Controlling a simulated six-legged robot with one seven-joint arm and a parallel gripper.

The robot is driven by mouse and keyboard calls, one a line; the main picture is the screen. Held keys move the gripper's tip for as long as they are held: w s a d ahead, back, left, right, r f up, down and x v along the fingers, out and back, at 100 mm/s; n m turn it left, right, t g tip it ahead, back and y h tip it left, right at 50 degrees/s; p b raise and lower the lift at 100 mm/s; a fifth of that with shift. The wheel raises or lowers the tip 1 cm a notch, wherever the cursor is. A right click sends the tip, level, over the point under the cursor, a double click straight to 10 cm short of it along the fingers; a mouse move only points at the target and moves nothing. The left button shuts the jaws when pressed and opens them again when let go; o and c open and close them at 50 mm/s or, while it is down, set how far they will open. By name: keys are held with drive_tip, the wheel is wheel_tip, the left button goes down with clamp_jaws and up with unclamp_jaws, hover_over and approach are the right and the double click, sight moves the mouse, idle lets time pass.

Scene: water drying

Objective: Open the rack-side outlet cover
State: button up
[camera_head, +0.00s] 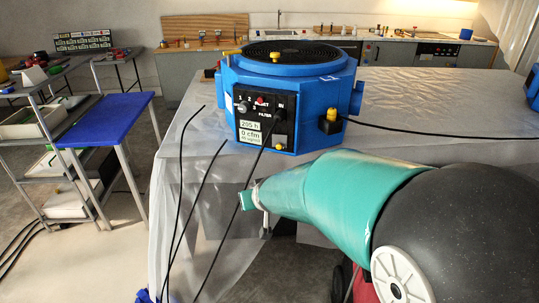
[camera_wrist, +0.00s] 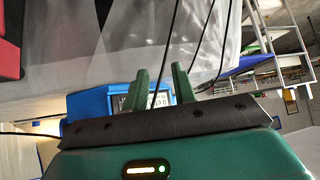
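A blue drying machine (camera_head: 300,85) with a round black top grille stands on a plastic-covered table. Its front panel (camera_head: 263,118) has knobs and displays. A blue stub (camera_head: 356,98) sticks out on its right side. The left side, toward the rack, is seen edge-on, and I cannot make out an outlet cover there. In the wrist view, which is upside down, part of the blue machine (camera_wrist: 92,101) shows behind my gripper (camera_wrist: 161,88). Its two green fingers are apart with nothing visibly held between them. In the head view my teal arm reaches to the table's front.
Black cables (camera_head: 180,165) hang in front of the table and cross the wrist view. A metal rack (camera_head: 40,170) and a blue-topped stand (camera_head: 106,118) are at left. A black and yellow plug (camera_head: 330,122) sits on the machine's side. Floor between rack and table is partly clear.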

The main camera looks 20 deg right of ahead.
sight(278, 147)
drive_tip(key=w+d+f+n+g+h, duration=0.1)
drive_tip(key=d+f+n+g+h, duration=0.1)
drive_tip(key=d+f+n+h, duration=0.45)
drive_tip(key=w+d+f+n+g+h, duration=0.1)
drive_tip(key=d+f+n, duration=0.4)
drive_tip(key=f, duration=0.5)
drive_tip(key=w+a+r+n+t+h, duration=0.3)
drive_tip(key=w+a+r+n+t, duration=0.15)
drive_tip(key=r+n, duration=0.35)
drive_tip(key=w+a+r+n+t+h, duration=0.25)
drive_tip(key=w+a+r+n, duration=0.2)
drive_tip(key=r+n, duration=0.4)
drive_tip(key=shift+m, duration=0.5)
drive_tip(key=x, duration=1.3)
drive_tip(key=shift+w+r, duration=0.1)
drive_tip(key=shift+w, duration=0.2)
clamp_jaws()
